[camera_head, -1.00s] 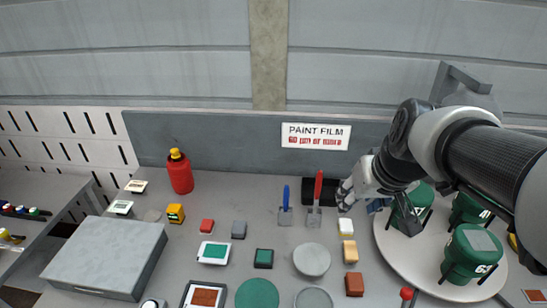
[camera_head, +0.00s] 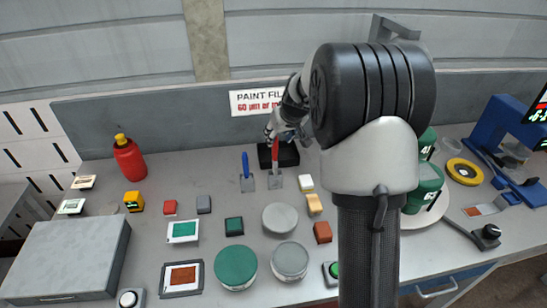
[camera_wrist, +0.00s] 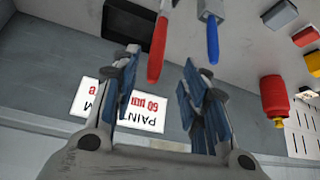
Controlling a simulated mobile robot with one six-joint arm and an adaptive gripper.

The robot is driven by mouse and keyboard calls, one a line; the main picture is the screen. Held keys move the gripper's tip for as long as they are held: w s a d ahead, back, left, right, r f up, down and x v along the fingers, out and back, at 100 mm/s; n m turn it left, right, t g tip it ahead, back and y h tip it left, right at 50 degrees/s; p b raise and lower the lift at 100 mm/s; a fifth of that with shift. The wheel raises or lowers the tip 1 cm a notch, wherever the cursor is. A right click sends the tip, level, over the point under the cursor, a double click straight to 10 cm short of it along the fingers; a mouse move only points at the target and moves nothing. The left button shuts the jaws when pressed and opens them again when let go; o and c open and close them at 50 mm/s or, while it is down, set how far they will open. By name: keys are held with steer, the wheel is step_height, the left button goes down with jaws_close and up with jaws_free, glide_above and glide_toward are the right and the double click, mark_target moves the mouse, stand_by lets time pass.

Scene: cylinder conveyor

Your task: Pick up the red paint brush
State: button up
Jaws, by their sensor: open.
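The red paint brush (camera_head: 275,156) stands near the back of the table, its red handle up and its grey flat end low. In the wrist view its red handle (camera_wrist: 160,42) comes down from the top edge, and its tip shows between my two fingers. My gripper (camera_wrist: 160,66) is open, with nothing held. In the head view my gripper (camera_head: 271,134) is just behind and above the red handle, partly hidden by my arm. I cannot tell whether a finger touches the handle.
A blue-handled brush (camera_head: 246,165) stands close on the left; it also shows in the wrist view (camera_wrist: 212,40). The back panel with a paint film sign (camera_head: 257,101) is close behind. Several small blocks and discs lie in front.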

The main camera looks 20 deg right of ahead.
mark_target(276, 141)
steer(key=b+x, duration=0.1)
steer(key=x, duration=0.7)
steer(key=shift+w+d+f+b, duration=0.15)
steer(key=shift+d+f+b, duration=0.05)
steer(key=shift+b, duration=0.1)
steer(key=shift+c, duration=0.2)
jaws_close()
